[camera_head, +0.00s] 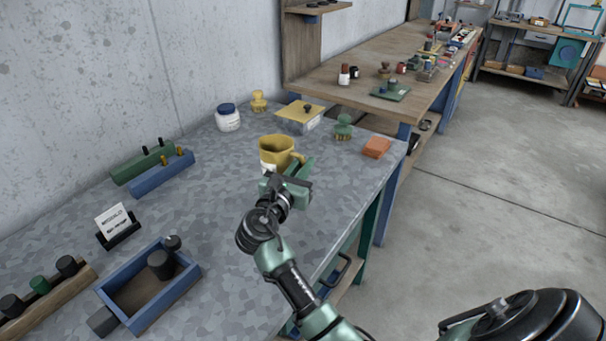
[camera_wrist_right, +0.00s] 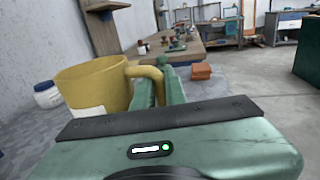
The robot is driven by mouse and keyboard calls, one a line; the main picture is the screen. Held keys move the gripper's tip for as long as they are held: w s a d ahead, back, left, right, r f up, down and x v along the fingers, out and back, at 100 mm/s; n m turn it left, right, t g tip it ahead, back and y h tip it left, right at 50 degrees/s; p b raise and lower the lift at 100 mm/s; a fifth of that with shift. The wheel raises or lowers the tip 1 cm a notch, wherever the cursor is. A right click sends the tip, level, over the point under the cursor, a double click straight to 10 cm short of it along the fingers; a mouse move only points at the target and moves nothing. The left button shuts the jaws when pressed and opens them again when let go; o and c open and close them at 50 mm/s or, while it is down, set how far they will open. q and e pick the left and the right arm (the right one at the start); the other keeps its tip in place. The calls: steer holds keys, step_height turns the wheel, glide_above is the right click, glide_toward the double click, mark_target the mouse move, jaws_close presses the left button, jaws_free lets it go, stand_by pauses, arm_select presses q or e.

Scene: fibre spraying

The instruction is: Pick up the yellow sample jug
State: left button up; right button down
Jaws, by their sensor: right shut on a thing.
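The yellow sample jug (camera_head: 275,152) is upright on the grey speckled table, with a pale label on its side. In the right wrist view the jug (camera_wrist_right: 92,85) fills the left part, and its handle points right toward the fingers. My right gripper (camera_head: 300,170) is at the jug's right side, shut on the handle. In the right wrist view the green fingers (camera_wrist_right: 158,88) are around the handle's lower part. I cannot tell whether the jug's base touches the table. My left gripper is not in view.
Near the jug are a yellow-lidded clear box (camera_head: 299,117), a green stamp-like knob (camera_head: 343,127), an orange block (camera_head: 376,147) and a blue-lidded white jar (camera_head: 228,118). A blue open box (camera_head: 145,285) stands front left. The table between is mostly clear.

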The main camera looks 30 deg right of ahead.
step_height(320, 180, up, 15)
steer(key=shift+f+p, duration=0.15)
steer(key=shift+p, duration=0.15)
stand_by(0.5)
